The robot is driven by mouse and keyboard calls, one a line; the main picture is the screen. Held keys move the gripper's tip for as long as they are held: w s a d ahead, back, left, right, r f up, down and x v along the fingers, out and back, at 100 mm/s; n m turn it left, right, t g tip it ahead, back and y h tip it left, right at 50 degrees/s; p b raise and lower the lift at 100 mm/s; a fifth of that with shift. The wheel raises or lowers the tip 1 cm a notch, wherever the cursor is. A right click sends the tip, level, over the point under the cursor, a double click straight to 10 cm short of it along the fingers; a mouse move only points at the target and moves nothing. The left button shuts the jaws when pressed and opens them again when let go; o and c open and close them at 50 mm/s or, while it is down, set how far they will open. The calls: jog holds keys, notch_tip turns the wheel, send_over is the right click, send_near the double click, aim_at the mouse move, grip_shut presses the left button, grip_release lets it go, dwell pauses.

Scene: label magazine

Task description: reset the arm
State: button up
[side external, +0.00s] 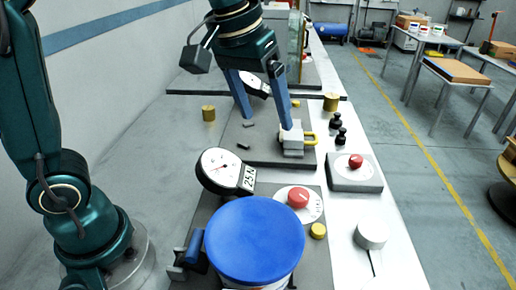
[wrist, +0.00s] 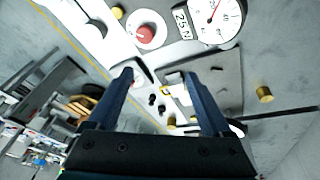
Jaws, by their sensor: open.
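My gripper (side external: 265,108) is above the dark plate with its two blue fingers spread wide. In the wrist view the gripper (wrist: 161,85) shows nothing held between its fingers. Below it on the dark plate (side external: 245,157) sits a small light-grey block with a yellow loop (side external: 308,138). The right finger in the side view reaches down close to this block; I cannot tell whether they touch. The block also shows between the fingers in the wrist view (wrist: 178,92).
A dial gauge (side external: 217,168) marked 25 N, a blue-lidded tub (side external: 254,240) and a red button (side external: 298,197) stand in front. A second red button (side external: 355,160) is on a grey box. Black weights (side external: 340,137) and brass cylinders (side external: 208,113) stand around the plate.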

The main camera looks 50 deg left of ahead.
jog(key=s+a+t, duration=0.1)
jog(key=s+a, duration=0.1)
jog(key=s, duration=0.6)
jog(key=shift+s+a+m+t, duration=0.15)
jog(key=shift+s+m+t, duration=0.1)
jog(key=shift+m+t, duration=0.15)
jog(key=shift+o, duration=0.7)
jog(key=s+f+m, duration=0.1)
jog(key=s+f, duration=0.3)
jog(key=shift+s+a+f, duration=0.3)
jog(key=shift+f, duration=0.1)
jog(key=shift+o, duration=0.6)
jog(key=shift+f, duration=0.25)
jog(key=s+d+r+n+g+h, duration=0.1)
jog(key=s+d+r+n+g, duration=0.1)
jog(key=s+d+r+n, duration=0.3)
jog(key=s+d+r+n+g, duration=0.1)
jog(key=r+n+g, duration=0.15)
jog(key=r, duration=0.35)
notch_tip(320, 180, down, 9)
jog(key=w+d, duration=0.1)
jog(key=shift+w+n, duration=0.25)
jog(key=shift+n, duration=0.1)
jog(key=shift+t, duration=0.25)
